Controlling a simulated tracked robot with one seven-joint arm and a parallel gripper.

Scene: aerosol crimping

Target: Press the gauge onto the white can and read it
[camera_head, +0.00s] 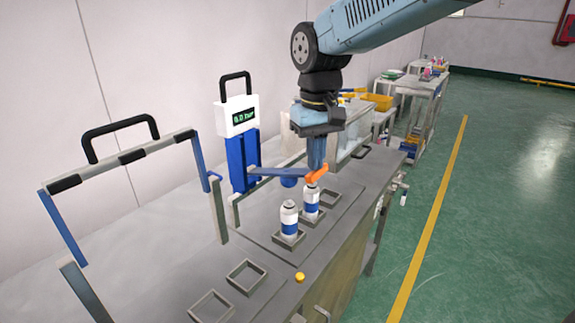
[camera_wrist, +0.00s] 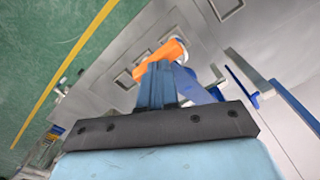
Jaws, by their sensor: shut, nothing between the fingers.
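The gauge (camera_head: 238,117) is a white box with a small green display, on a blue post at the back of the bench. The display seems to show 0.0, with blurred letters. A blue lever (camera_head: 275,172) reaches right from the post to an orange end (camera_head: 316,177). A blue cylinder (camera_head: 288,182) hangs under the lever, above the nearer white can (camera_head: 289,218). A second white can (camera_head: 311,203) stands behind it; both have blue bands. My gripper (camera_head: 316,166) points down, shut and empty, at the orange end (camera_wrist: 168,50); contact is unclear.
Empty square holders (camera_head: 245,291) and a yellow button (camera_head: 299,276) lie at the bench's front. A frame with a black handle (camera_head: 120,132) stands left. Another bench-top machine is partly hidden behind my arm. Green floor is open to the right.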

